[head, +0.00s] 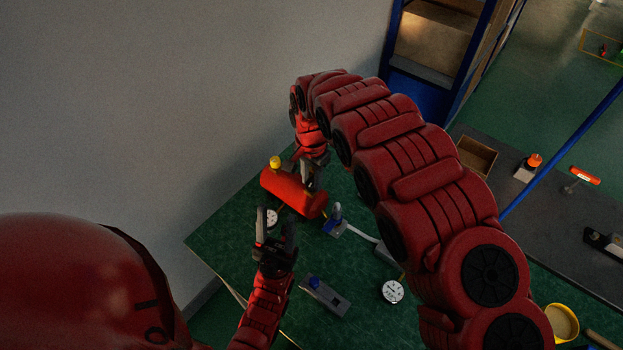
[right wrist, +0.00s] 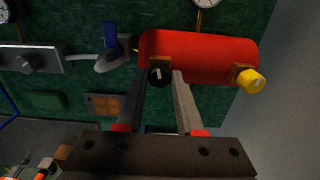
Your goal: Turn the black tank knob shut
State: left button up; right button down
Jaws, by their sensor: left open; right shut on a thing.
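A red tank (head: 283,190) lies on the green bench top near the wall; it also shows in the right wrist view (right wrist: 208,52). The black tank knob (right wrist: 159,72) sits on a brass fitting at the tank's side, its white mark near upright in the right wrist view. My right gripper (head: 309,183) reaches down over the tank and is shut on the black knob, between the fingertips in the right wrist view (right wrist: 159,78). In the head view the gripper hides the knob. My left gripper (head: 275,222) is open and empty, beside the tank's near side.
A yellow knob (head: 275,162) is at the tank's other end. A blue-handled valve (head: 336,221) stands right of the tank. A dial gauge (head: 271,217) is by my left gripper. A grey block with a blue knob (head: 324,296) and another gauge (head: 392,292) lie nearer.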

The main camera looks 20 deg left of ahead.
jog(key=shift+m, duration=1.3)
jog(key=c, duration=0.5)
grip_release()
jog(key=shift+c, duration=0.2)
jog(key=shift+r, duration=0.1)
notch_tip(320, 180, up, 9)
jog(key=p, duration=0.8)
notch_tip(320, 180, up, 8)
jog(key=b, duration=0.2)
send_over(312, 182)
jog(key=shift+s+r, duration=0.1)
jog(key=shift+s, duration=0.05)
